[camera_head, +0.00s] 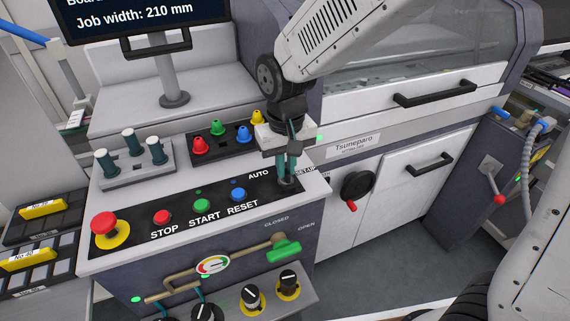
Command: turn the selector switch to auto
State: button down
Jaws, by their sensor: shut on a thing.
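My gripper (287,170) points down at the right end of the black control panel (137,228). Its teal fingers are shut on the selector switch (287,184), a dark knob between the AUTO label and the SET-UP label. The fingers cover most of the knob, so I cannot tell which way its pointer faces. AUTO is printed to the left of the knob and SET-UP to the right, partly hidden.
The red emergency stop (104,223), red STOP button (162,217), green START button (202,206) and blue RESET button (238,195) sit left on the panel. Coloured nozzles (245,134) stand behind. A green valve handle (284,251) is below the front edge.

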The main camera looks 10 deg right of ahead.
dwell(0.5)
jog(key=c, duration=1.5)
grip_release()
jog(key=shift+r, duration=0.1)
notch_tip(320, 180, up, 8)
jog(key=shift+f, duration=0.15)
